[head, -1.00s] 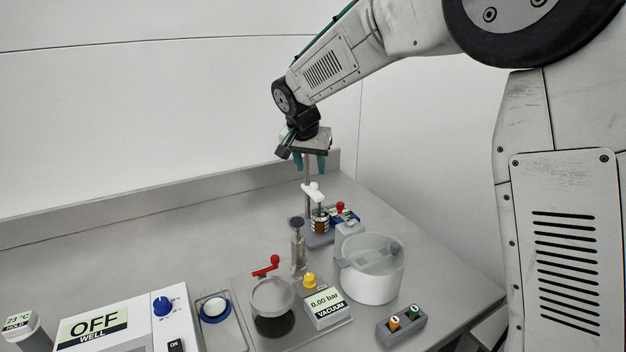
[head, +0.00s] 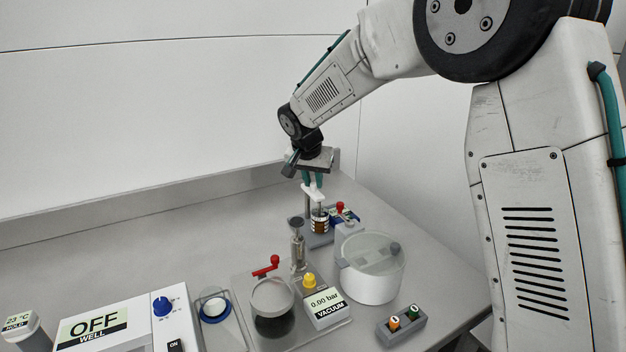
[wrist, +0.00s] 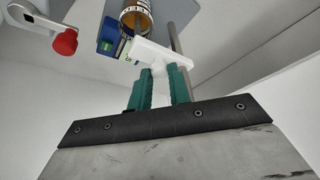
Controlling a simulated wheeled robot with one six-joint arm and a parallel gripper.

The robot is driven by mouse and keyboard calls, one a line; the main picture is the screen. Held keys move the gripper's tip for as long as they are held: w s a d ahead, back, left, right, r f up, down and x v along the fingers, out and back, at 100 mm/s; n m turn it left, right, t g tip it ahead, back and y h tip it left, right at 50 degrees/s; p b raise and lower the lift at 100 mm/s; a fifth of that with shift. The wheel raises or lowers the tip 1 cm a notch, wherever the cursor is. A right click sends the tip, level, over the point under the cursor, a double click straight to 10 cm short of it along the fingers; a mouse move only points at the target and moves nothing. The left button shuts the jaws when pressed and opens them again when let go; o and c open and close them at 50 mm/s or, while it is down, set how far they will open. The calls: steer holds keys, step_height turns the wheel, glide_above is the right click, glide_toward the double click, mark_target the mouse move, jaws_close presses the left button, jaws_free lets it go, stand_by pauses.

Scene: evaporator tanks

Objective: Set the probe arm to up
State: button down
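The white probe arm (head: 313,194) sits on an upright metal post (head: 307,207) at the back right of the bench. It reaches over a small brown-banded jar (head: 320,224). My gripper (head: 313,182) points down from above, with its green fingers at the probe arm. In the wrist view, the fingertips of my gripper (wrist: 161,70) are on both sides of a part of the white probe arm (wrist: 150,52) and look closed on it. The jar also shows in the wrist view (wrist: 137,18), beyond the arm.
A red knob (head: 340,206) and a blue-trimmed unit stand right of the jar. A lidded white pot (head: 372,275), a vacuum unit (head: 325,306) and a metal cylinder (head: 297,247) stand nearer. The back wall ledge is close behind the post. The bench at left rear is clear.

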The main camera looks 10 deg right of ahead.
step_height(320, 180, up, 8)
steer(key=shift+f, duration=0.1)
steer(key=c, duration=1.3)
jaws_free()
steer(key=v, duration=0.8)
steer(key=shift+d+f, duration=0.1)
